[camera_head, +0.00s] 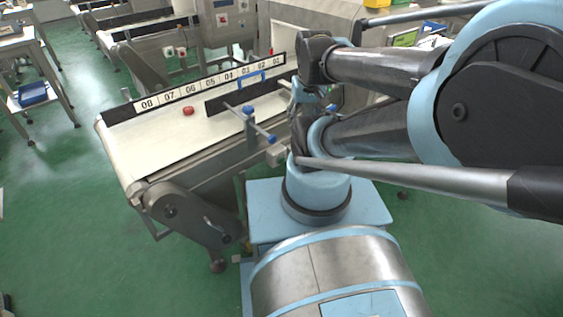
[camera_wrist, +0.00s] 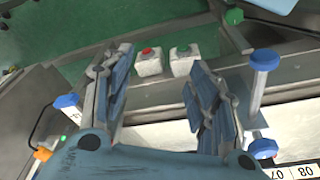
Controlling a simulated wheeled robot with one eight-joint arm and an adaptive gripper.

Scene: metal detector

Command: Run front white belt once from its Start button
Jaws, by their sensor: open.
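The front white belt (camera_head: 165,138) runs across the head view, with a strip numbered 01 to 08 along its far side. In the wrist view, two small white button boxes sit side by side on the belt's metal side: one with a red button (camera_wrist: 148,52), one with a green button (camera_wrist: 182,51). No Start label is readable. My gripper (camera_wrist: 158,72) is open and empty, its two blue-grey fingers spread on either side of the boxes in the picture. The gap to the buttons cannot be told. In the head view, my arm partly hides this area.
A red object (camera_head: 188,111) lies on the front belt. Blue-knobbed posts (camera_head: 249,112) rise at the belt's near edge. Another conveyor (camera_head: 150,32) stands behind. A side table with a blue tray (camera_head: 33,94) is at left. Green floor (camera_head: 70,230) is clear at front left.

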